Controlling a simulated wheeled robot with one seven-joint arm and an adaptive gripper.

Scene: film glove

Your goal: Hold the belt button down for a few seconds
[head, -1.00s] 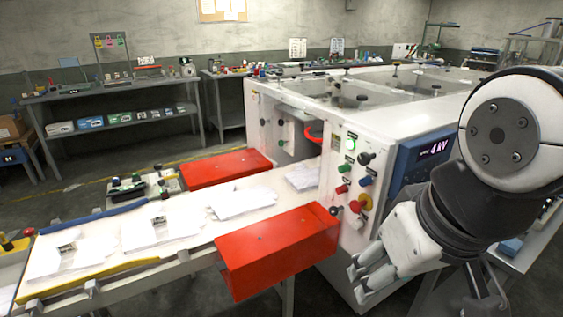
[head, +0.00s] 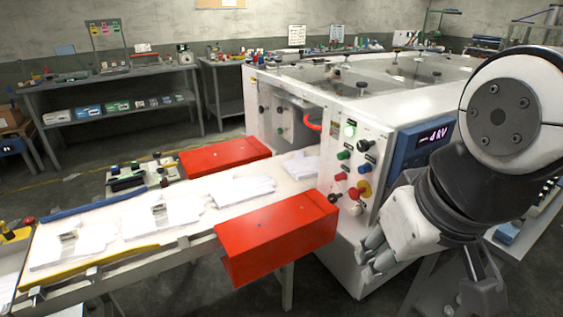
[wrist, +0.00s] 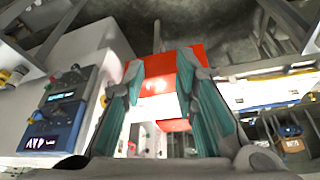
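The white machine's control panel (head: 376,150) carries a lit green button (head: 350,130), a green button (head: 343,155), a red button (head: 341,176), black knobs and a red-and-yellow stop button (head: 362,189). Their labels are too small to read, so I cannot tell which one is the belt button. My gripper (head: 369,257) is below and to the right of these controls, in front of the machine, not touching any button. In the wrist view, my gripper (wrist: 158,65) shows two spread fingers with nothing between them. The blue display panel (wrist: 62,108) is to their left.
A white belt (head: 205,218) with several white gloves runs into the machine between two red guards; the near red guard (head: 280,238) juts out left of my gripper. A blue display (head: 425,148) is beside the buttons, partly behind my arm. A grey bench (head: 105,85) stands at the back.

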